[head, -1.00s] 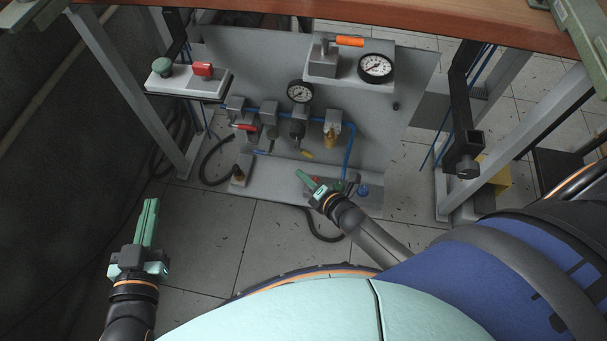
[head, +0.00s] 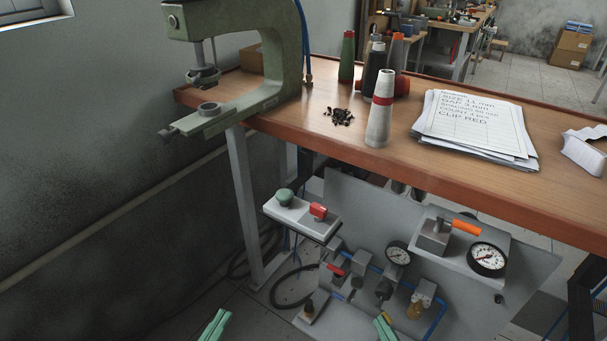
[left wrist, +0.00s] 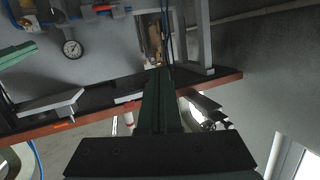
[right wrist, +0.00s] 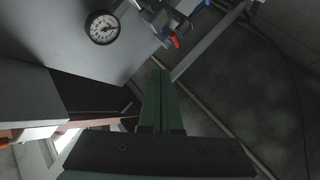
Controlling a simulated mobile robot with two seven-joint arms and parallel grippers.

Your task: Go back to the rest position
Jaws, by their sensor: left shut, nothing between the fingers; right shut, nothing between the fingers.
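My left gripper (head: 216,326) shows at the bottom edge of the head view, its green fingers together and empty. In the left wrist view its shut fingers (left wrist: 158,100) stand in the middle with nothing between them. My right gripper (head: 384,327) shows at the bottom edge of the head view, in front of the pneumatic panel's base. In the right wrist view its fingers (right wrist: 158,100) are closed together and empty. Both grippers are low, below the bench top. Most of both arms is outside the head view.
The wooden bench (head: 440,187) carries a green press (head: 285,60), spools, a grey cone (head: 379,120) and papers (head: 476,128). Below are the panel (head: 350,215) with gauges (head: 488,259), a button box (head: 300,216), blue tubing and a bench leg (head: 244,205). Floor shows at lower left.

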